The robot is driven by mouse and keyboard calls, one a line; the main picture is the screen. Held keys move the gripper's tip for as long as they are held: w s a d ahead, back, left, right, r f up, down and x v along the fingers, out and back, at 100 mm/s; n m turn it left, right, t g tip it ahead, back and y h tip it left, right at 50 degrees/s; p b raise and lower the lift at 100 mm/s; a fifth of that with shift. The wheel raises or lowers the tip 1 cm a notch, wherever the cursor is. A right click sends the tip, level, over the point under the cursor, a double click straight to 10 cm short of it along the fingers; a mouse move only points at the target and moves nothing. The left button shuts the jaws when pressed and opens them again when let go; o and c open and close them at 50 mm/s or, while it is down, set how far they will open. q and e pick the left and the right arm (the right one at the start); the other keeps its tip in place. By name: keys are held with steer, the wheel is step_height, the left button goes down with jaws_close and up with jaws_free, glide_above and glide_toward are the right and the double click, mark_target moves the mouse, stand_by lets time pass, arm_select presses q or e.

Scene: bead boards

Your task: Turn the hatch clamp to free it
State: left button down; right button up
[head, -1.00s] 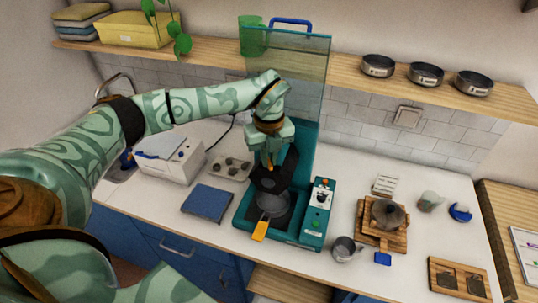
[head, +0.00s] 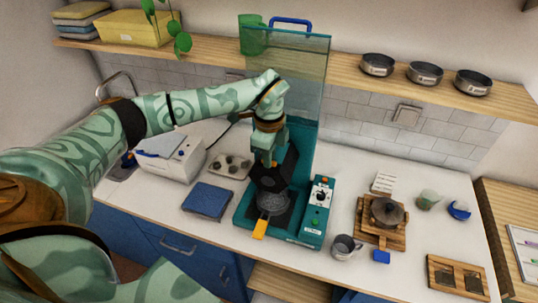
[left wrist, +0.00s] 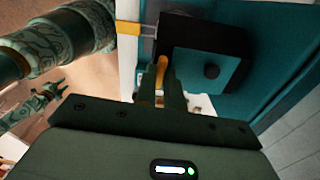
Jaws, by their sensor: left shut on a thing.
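A teal machine (head: 309,222) stands on the counter with a dark block (head: 288,165) and a round grey part (head: 273,204) inside. A yellow-orange handle (head: 260,228) sticks out at its front and also shows in the left wrist view (left wrist: 127,27). My left gripper (head: 268,162) reaches down over the dark block. In the left wrist view its fingers (left wrist: 161,88) are shut on a small orange piece (left wrist: 160,66), apparently the clamp's lever. The gripper hides most of the clamp. A small claw-like green shape (left wrist: 50,90), apparently my right gripper, shows far off; its opening is unclear.
A transparent teal panel (head: 301,75) stands upright behind the gripper. A white appliance (head: 172,158) and a blue pad (head: 206,200) lie to the left. A metal cup (head: 344,247) and a pot (head: 387,211) on a wooden stand (head: 370,235) are to the right.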

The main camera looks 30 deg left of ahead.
arm_select(q)
steer(key=shift+w+r+n, duration=0.1)
steer(key=shift+r+n, duration=0.05)
steer(key=shift+n, duration=0.45)
steer(key=c, duration=1.5)
jaws_free()
step_height(320, 180, up, 16)
steer(key=b, duration=0.1)
steer(key=shift+r, duration=0.15)
